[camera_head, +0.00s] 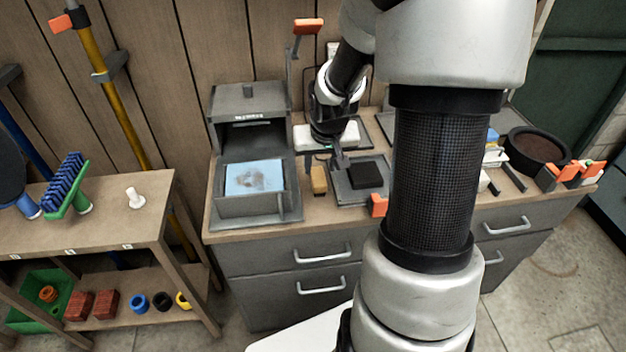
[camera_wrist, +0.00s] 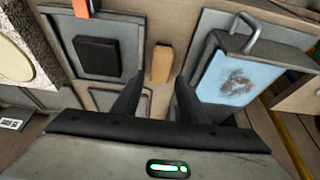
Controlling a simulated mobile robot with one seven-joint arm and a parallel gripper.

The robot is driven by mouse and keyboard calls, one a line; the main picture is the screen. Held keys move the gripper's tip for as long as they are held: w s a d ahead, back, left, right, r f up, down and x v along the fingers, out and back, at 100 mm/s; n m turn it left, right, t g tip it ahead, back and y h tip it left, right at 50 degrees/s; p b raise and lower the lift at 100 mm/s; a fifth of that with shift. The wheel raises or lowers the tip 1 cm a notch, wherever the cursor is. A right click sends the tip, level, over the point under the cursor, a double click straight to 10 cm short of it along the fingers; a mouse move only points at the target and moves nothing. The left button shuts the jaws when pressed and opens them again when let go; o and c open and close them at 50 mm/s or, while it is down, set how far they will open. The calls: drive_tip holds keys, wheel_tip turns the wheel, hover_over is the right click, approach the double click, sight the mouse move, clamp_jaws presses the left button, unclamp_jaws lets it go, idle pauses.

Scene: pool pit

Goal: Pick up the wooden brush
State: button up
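In the head view my gripper (camera_head: 338,158) is above the counter, just behind and to the right of the brush. No contact with the brush shows. Its bristles cannot be made out.
The grey box (camera_head: 228,207) with a blue sheet stands left of the brush. The grey tray (camera_head: 345,197) with a black block (camera_head: 366,175) is close on the right. An orange-tipped item (camera_head: 378,205) lies at the counter's front edge. My arm hides the counter's middle.

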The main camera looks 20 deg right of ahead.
sight(318, 176)
drive_tip(key=b+x, duration=0.2)
drive_tip(key=x, duration=0.5)
drive_tip(key=shift+w+f, duration=0.15)
drive_tip(key=shift+f, duration=0.05)
drive_tip(key=shift+c, duration=0.3)
drive_tip(key=c, duration=0.8)
drive_tip(key=shift+r, duration=0.1)
wheel_tip(318, 176, up, 10)
drive_tip(key=p, duration=0.3)
